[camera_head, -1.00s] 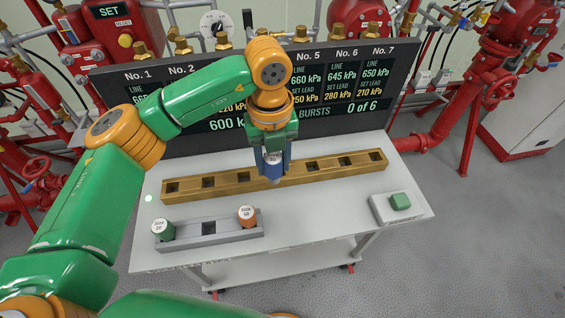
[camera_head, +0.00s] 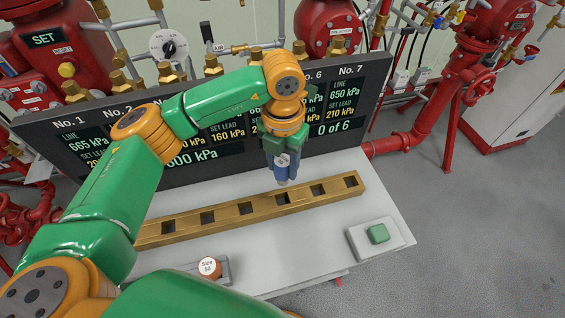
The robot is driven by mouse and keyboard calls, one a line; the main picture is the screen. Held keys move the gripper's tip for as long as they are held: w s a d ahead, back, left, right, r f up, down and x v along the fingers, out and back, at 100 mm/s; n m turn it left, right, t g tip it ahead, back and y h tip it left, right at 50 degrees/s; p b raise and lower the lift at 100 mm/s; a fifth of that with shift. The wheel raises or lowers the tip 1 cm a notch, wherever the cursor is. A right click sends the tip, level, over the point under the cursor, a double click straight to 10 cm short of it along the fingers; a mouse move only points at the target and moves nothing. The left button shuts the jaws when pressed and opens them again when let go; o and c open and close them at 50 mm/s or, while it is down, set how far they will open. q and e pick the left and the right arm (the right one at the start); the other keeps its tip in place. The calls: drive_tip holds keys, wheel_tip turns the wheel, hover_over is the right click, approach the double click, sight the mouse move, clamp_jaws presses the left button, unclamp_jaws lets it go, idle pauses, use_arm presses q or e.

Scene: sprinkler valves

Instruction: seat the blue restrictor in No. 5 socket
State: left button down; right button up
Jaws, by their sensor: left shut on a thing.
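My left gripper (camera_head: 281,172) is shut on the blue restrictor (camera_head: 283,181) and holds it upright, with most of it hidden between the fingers. The brass rail (camera_head: 225,214) lies across the white table with a row of square sockets. Counting from its right end as No. 7, the No. 5 socket (camera_head: 283,198) is dark and empty, just below the restrictor's tip in the picture. The tip appears above the rail and apart from it; its exact height and depth offset are hard to tell. The rail's left end is hidden by my arm. My right gripper is out of view.
An orange restrictor marked Size 50 (camera_head: 208,267) stands in the grey holder (camera_head: 223,270), which my arm partly hides. A green button (camera_head: 378,234) on a pale box sits at the right. A dark display board (camera_head: 345,118) stands close behind the rail.

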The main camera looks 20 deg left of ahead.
sight(282, 183)
use_arm(q)
wheel_tip(282, 183, down, 6)
drive_tip(key=b, duration=0.5)
drive_tip(key=shift+f, duration=0.15)
drive_tip(key=shift+f+b, duration=0.55)
drive_tip(key=shift+b, duration=0.15)
drive_tip(key=shift+w+r, duration=0.1)
drive_tip(key=shift+f+b, duration=2.1)
drive_tip(key=shift+b, duration=0.05)
drive_tip(key=shift+c, duration=1.4)
unclamp_jaws()
drive_tip(key=shift+r, duration=0.15)
